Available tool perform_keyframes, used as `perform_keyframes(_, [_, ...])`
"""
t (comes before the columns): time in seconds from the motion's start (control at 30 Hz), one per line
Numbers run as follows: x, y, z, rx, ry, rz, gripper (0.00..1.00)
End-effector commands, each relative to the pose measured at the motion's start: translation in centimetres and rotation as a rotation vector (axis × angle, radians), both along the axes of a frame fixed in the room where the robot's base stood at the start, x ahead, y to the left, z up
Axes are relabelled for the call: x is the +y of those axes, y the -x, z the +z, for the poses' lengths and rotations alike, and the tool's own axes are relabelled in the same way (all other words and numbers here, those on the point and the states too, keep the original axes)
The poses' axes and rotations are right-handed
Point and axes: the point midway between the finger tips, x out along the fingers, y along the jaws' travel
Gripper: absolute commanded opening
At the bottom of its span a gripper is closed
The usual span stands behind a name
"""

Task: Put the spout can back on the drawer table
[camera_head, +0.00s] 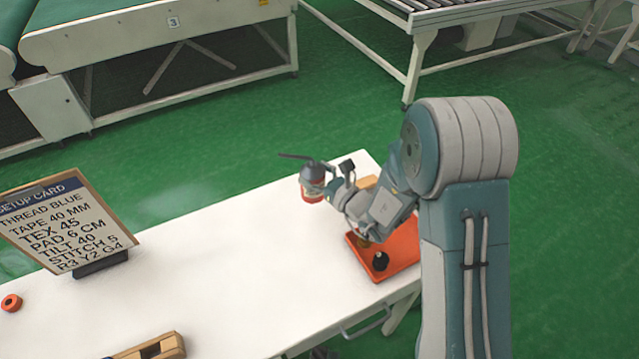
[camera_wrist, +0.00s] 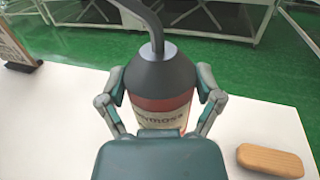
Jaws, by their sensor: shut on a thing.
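The spout can (camera_head: 312,184) has a dark top, a long bent spout and a red-orange body with a pale label. It is upright, and its spout points left in the head view. My gripper (camera_head: 326,188) is shut on the can, with a finger on each side of it in the wrist view (camera_wrist: 163,98). The can also shows there (camera_wrist: 160,78), its lower part hidden by my gripper. The white drawer table (camera_head: 220,265) lies beneath. I cannot tell whether the can's base touches the tabletop.
An orange tray (camera_head: 406,254) with a dark knob-like item (camera_head: 380,261) is at the table's right end. A wooden block (camera_wrist: 268,160) lies right of the can. A setup card (camera_head: 70,222), an orange ring (camera_head: 11,302) and a wooden holder (camera_head: 155,347) stand left. The table's middle is clear.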

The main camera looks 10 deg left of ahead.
Motion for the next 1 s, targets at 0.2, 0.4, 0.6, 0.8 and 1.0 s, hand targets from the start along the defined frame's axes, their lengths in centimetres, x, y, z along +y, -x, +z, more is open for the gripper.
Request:
perform_keyframes(0.2, [-0.4,-2.6,-3.5,0.004,-0.001,0.000,0.23])
perform_keyframes(0.4, [-0.9,-3.9,-4.8,0.001,-0.007,0.000,0.23])
perform_keyframes(0.6, [-0.5,-4.3,-7.7,0.004,-0.001,0.002,0.23])
perform_keyframes(0.8, [-0.4,-4.3,-8.5,0.000,-0.001,0.002,0.23])
perform_keyframes(1.0, [-0.6,-4.3,-8.5,0.002,-0.003,0.001,1.00])
